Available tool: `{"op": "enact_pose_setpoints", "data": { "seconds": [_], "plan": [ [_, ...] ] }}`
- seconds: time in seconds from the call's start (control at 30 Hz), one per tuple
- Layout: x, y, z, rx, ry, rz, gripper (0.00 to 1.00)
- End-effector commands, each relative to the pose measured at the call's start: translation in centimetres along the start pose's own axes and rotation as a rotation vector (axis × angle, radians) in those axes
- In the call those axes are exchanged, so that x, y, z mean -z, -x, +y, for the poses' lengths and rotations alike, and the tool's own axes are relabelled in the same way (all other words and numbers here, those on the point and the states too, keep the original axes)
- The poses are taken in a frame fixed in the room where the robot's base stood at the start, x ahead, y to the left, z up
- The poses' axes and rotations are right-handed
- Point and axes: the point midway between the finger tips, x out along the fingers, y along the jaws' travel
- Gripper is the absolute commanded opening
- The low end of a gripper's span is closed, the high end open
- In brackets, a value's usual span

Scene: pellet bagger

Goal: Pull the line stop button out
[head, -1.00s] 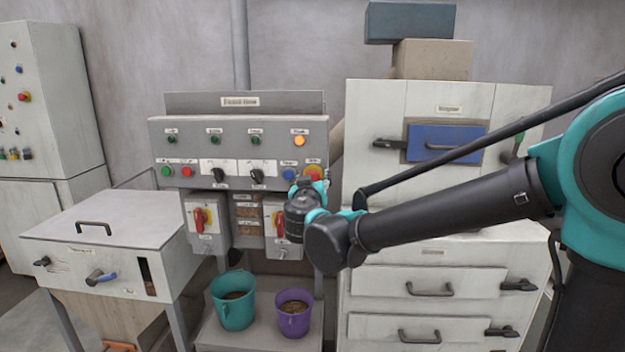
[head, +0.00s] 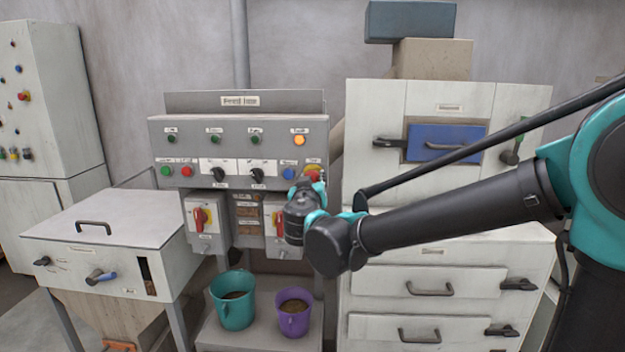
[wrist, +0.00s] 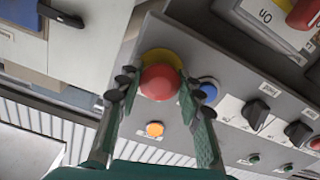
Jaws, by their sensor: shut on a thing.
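The line stop button is a red mushroom head on a yellow round base, at the right end of the grey control panel (head: 237,140). In the head view only a bit of the red button (head: 314,173) shows above my gripper. In the wrist view the red button (wrist: 159,83) sits between the two fingers of my gripper (wrist: 158,86), with the yellow base (wrist: 160,58) behind it. The fingers are closed against the sides of the red head. In the head view my wrist hides the fingertips.
A blue button (wrist: 208,90) is close beside one finger, and an orange lamp (wrist: 154,129) is near. Black selector knobs (head: 257,175) lie farther left. Red switches (head: 200,219) sit below the panel. Teal (head: 233,312) and purple (head: 294,322) buckets stand beneath. A white cabinet (head: 376,106) stands to the right.

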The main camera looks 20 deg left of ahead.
Motion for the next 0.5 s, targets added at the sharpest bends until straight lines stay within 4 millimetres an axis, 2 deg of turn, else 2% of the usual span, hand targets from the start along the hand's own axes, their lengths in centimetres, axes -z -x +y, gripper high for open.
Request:
{"op": "enact_pose_setpoints", "data": {
  "seconds": [0.03, 0.07, 0.2, 0.23, 0.5],
  "plan": [
    [-0.09, 0.16, -0.02, 0.002, -0.001, -0.001, 0.00],
    [-0.10, 0.16, -0.02, 0.002, -0.001, -0.001, 0.39],
    [-0.09, 0.15, -0.01, 0.002, 0.000, -0.001, 0.56],
    [-0.09, 0.14, -0.01, 0.002, 0.000, -0.001, 0.58],
    [-0.07, 0.15, -0.01, 0.001, 0.000, 0.000, 0.58]
  ]
}}
